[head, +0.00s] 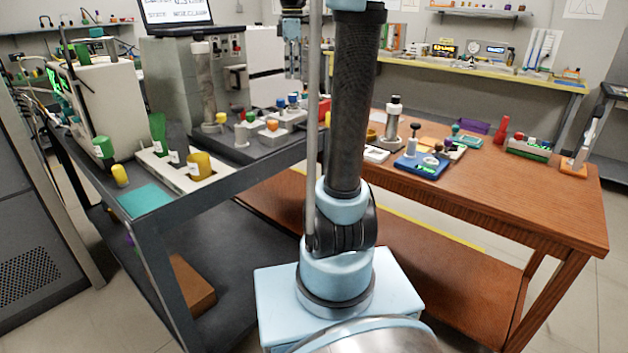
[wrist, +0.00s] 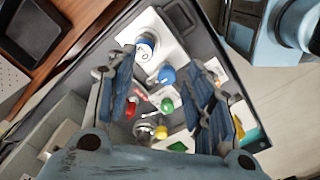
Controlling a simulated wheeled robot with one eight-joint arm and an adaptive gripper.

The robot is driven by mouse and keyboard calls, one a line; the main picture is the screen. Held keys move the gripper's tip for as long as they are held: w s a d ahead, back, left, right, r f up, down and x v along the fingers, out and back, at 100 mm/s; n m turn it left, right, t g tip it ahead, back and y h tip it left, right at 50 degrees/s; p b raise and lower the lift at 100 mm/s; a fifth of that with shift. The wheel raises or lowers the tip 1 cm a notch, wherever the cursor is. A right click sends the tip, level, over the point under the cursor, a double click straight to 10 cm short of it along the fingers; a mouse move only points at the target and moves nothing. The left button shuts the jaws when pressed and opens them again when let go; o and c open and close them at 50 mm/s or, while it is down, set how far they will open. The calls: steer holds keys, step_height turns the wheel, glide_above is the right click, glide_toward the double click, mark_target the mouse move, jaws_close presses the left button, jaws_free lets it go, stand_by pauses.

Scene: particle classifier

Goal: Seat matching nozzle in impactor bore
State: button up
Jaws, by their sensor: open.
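My gripper (head: 292,70) hangs over the back right of the dark bench, partly beside my arm in the head view. In the wrist view my gripper (wrist: 158,66) is open, with nothing between its fingers. Beyond the fingers are small coloured pieces: a blue one (wrist: 166,74), a red one (wrist: 130,108), a green one (wrist: 167,106) and a yellow one (wrist: 161,131). In the head view similar pieces stand on light blocks, including an orange-topped block (head: 272,129). I cannot tell which piece is the matching nozzle, or see the impactor bore clearly.
A tall column with a white cap (head: 202,85) stands on the dark bench. A white rack with yellow and green cups (head: 175,172) and a teal mat (head: 145,200) lie nearer. The wooden table (head: 510,205) at right holds a blue tray (head: 421,166); its front is clear.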

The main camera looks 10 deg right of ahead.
steer(key=s+f+m+t, duration=0.2)
steer(key=s+f+m, duration=1.2)
steer(key=s+f, duration=1.5)
steer(key=s, duration=0.3)
steer(key=shift+d+f+m, duration=0.15)
steer(key=shift+f+m, duration=0.05)
steer(key=shift+m, duration=0.2)
steer(key=shift+w+f, duration=0.2)
steer(key=shift+w, duration=0.25)
steer(key=shift+c, duration=0.3)
